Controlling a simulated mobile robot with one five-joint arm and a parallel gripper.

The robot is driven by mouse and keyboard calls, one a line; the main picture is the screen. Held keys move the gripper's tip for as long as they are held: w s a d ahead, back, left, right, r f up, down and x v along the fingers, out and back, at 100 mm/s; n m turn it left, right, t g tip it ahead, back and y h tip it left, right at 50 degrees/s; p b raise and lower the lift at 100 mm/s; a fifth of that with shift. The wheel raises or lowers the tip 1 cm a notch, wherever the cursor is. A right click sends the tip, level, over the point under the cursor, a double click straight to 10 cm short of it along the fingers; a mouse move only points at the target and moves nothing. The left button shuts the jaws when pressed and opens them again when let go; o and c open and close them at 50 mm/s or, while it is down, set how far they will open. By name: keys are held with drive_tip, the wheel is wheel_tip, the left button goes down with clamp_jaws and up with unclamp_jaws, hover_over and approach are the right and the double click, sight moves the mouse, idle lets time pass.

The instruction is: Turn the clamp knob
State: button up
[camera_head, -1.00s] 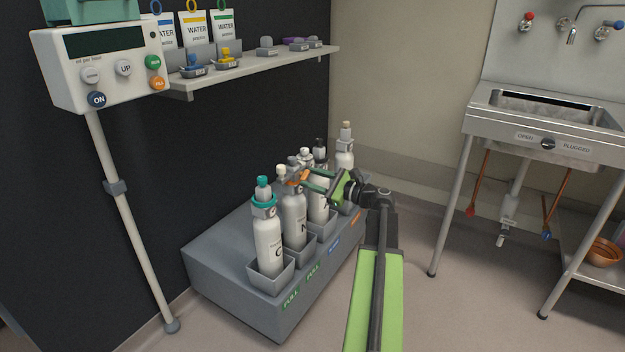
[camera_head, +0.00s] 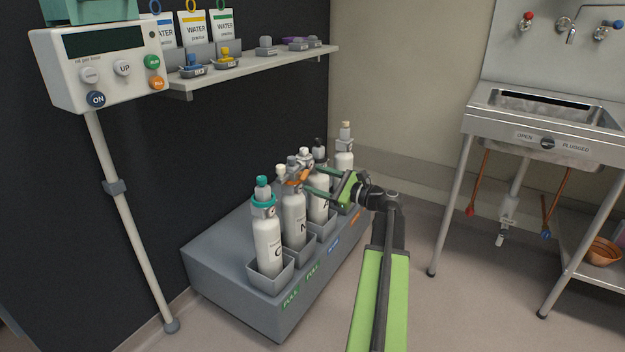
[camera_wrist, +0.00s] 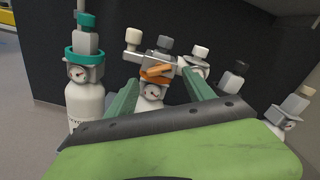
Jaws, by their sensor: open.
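A grey valve fitting (camera_wrist: 160,59) with an orange clamp piece (camera_wrist: 156,73) sits atop a cylinder among the gas bottles. The orange piece also shows in the head view (camera_head: 297,177), above the white cylinder marked N (camera_head: 294,217). Several small round knobs surround it in the wrist view, and I cannot tell for certain which is the clamp knob. My gripper (camera_head: 312,179) is open, its two green fingers pointing at the fitting. In the wrist view the fingers (camera_wrist: 160,82) stand left and right of the orange piece. Contact cannot be told. The gripper body hides the lower cylinders.
A cylinder with a teal collar (camera_head: 266,235) stands closest in the grey rack (camera_head: 225,265); several cylinders stand close together behind it. A pump on a pole (camera_head: 125,215) stands left, a shelf (camera_head: 260,65) behind. A steel sink (camera_head: 480,123) stands right, with open floor between.

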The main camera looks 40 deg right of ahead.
drive_tip(key=v, duration=1.5)
drive_tip(key=shift+s+a, duration=0.1)
